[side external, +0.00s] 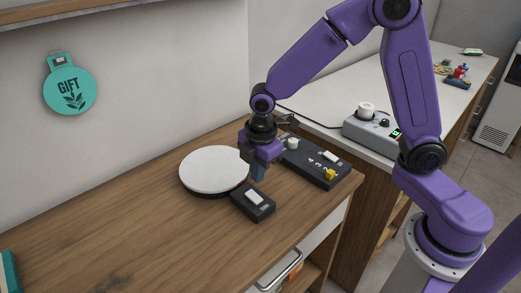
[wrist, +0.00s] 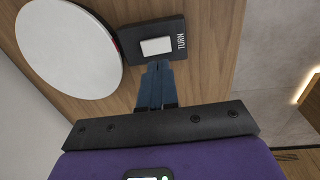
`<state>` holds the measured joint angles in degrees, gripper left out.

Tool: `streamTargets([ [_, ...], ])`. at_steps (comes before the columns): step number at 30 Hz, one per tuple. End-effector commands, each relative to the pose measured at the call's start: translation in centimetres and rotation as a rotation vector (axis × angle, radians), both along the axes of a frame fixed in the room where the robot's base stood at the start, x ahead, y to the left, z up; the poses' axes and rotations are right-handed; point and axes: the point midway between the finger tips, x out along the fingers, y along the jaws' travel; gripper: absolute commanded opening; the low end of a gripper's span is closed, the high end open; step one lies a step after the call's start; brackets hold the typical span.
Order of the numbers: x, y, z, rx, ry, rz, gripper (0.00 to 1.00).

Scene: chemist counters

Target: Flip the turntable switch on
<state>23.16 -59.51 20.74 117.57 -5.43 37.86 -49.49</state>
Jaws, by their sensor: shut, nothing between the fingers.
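The turntable (side external: 213,170) is a round white disc on a dark base, on the wooden counter; it also shows at the upper left of the wrist view (wrist: 68,48). Its switch is a black box (side external: 252,203) with a white rocker, right beside the disc. In the wrist view the box (wrist: 130,38) reads "TURN" next to the white rocker (wrist: 156,46). My gripper (side external: 258,177) is shut and empty, pointing down just behind the box. In the wrist view its blue fingertips (wrist: 158,66) appear close to the rocker; I cannot tell whether they touch the box.
A black numbered panel (side external: 315,163) with a white knob and a yellow button stands right of my gripper. A grey device (side external: 371,132) sits on the white counter behind. The wooden counter's left part (side external: 130,225) is mostly clear.

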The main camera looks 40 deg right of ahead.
Motion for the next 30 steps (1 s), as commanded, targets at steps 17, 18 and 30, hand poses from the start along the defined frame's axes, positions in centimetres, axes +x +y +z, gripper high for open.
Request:
streamTargets([
  [17,-1.0,0.0,7.2,0.001,0.000,0.000,0.00],
  [18,-1.0,0.0,7.3,0.000,0.000,0.000,0.00],
  [30,-0.8,0.1,7.3,0.001,-0.006,0.000,0.00],
])
